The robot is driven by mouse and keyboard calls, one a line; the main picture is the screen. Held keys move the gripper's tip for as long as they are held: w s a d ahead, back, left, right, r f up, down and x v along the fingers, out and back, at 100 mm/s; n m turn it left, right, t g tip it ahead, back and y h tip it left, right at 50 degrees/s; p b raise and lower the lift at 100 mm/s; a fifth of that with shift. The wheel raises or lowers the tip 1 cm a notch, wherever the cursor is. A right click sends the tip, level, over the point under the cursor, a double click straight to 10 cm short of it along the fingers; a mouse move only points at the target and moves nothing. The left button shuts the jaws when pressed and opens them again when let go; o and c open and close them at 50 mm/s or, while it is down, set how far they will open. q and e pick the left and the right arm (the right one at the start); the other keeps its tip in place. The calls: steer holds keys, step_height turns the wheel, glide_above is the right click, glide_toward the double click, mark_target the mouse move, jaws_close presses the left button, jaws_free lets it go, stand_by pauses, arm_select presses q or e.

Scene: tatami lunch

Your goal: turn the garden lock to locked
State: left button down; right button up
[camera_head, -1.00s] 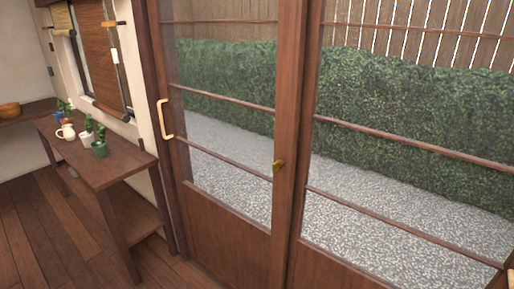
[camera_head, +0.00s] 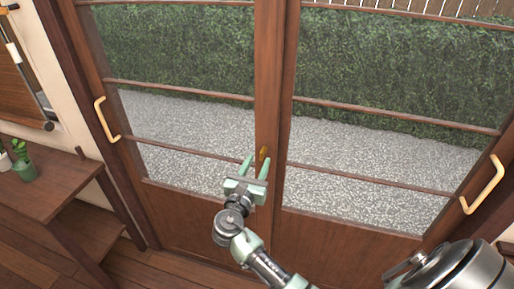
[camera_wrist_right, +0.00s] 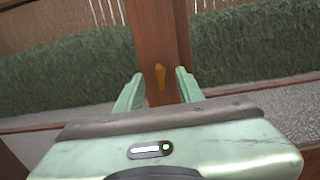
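The garden lock is a small brass piece (camera_head: 264,153) on the wooden middle stile of the glass sliding doors (camera_head: 274,90). In the right wrist view the lock (camera_wrist_right: 160,76) stands about upright, slightly tilted, between my fingertips in the picture. My right gripper (camera_head: 255,163) is open, its two pale green fingers pointing at the stile. It also shows in the right wrist view (camera_wrist_right: 157,88), with nothing between the fingers but the lock beyond. I cannot tell whether the fingers touch the door. My left gripper is not in view.
Brass pull handles sit on the left door (camera_head: 106,120) and right door (camera_head: 483,185). A wooden side table (camera_head: 45,185) with a green potted plant (camera_head: 23,168) stands at the left. Gravel and hedge lie behind the glass.

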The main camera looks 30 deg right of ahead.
mark_target(261, 155)
steer(key=p+x, duration=0.1)
steer(key=x, duration=0.3)
steer(key=shift+w+d, duration=0.15)
steer(key=shift+d, duration=0.05)
steer(key=shift+w+d, duration=0.4)
steer(key=shift+w, duration=0.1)
steer(key=shift+f, duration=0.1)
jaws_close()
